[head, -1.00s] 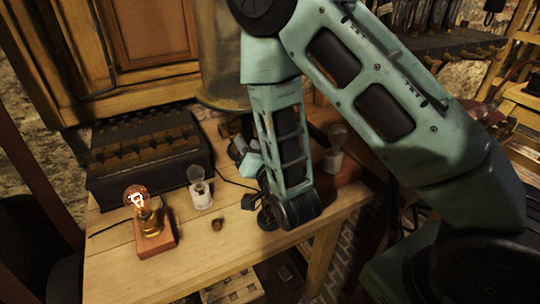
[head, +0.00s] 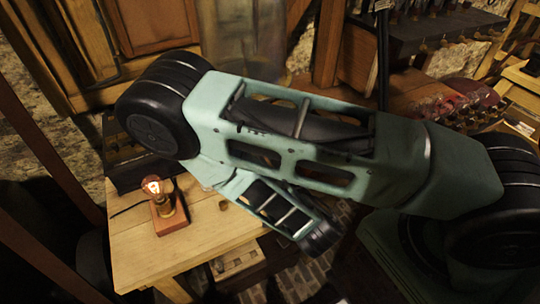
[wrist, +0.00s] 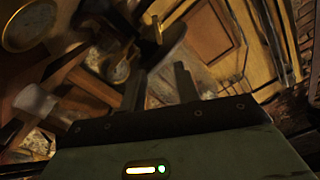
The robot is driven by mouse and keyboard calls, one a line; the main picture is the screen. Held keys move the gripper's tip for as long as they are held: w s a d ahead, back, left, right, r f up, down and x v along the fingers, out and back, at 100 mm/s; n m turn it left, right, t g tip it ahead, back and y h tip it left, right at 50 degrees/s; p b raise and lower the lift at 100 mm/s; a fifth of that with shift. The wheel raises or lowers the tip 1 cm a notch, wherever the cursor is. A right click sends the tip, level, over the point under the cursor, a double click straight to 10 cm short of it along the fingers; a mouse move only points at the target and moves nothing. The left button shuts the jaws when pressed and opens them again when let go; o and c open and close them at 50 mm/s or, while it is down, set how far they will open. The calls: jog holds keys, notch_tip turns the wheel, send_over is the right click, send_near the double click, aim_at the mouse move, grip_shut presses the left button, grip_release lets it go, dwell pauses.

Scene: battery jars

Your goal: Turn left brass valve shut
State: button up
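Small brass-coloured fittings (head: 445,43) stick out along the front of a dark rack at the upper right of the head view. They are too small to tell which is the left valve or how it is turned. My gripper (wrist: 160,82) shows in the wrist view with its two dark fingers apart and nothing seen between them. In the head view my gripper is not visible, and my arm stretches across the middle. No valve can be clearly made out in the wrist view.
A wooden table (head: 150,262) stands at the lower left. On it are a lit bulb on a wooden base (head: 168,212) and a dark box (head: 122,168), partly hidden by my arm. Red objects (head: 450,105) lie on a bench at the right. A round dial (wrist: 30,25) shows in the wrist view.

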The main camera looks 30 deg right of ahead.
jog(key=shift+s, duration=0.4)
